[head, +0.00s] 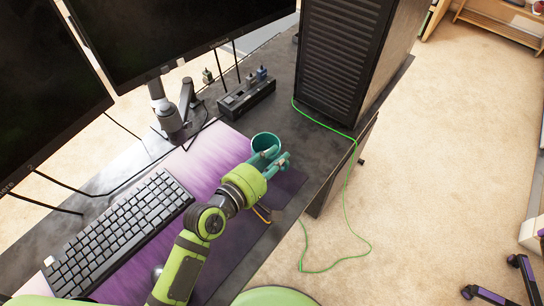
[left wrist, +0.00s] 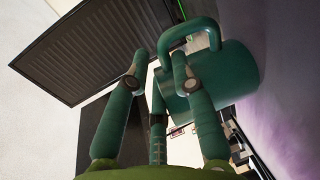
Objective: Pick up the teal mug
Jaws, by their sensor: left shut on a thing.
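The teal mug (head: 264,141) is at the far right end of the purple desk mat, with its open rim facing up toward the head camera. In the left wrist view the mug (left wrist: 236,74) and its handle (left wrist: 186,32) are close to the fingers. My left gripper (head: 276,158) is shut on the mug, with its green fingers at the handle side. The fingers (left wrist: 163,70) also show in the left wrist view. I cannot tell whether the mug's base touches the mat. My right gripper is not in view.
A black keyboard (head: 125,229) lies on the purple mat (head: 212,152). A computer tower (head: 342,55) stands behind the mug, with a green cable (head: 347,205) trailing to the floor. A black power strip (head: 247,96) and two monitors (head: 150,30) are at the back.

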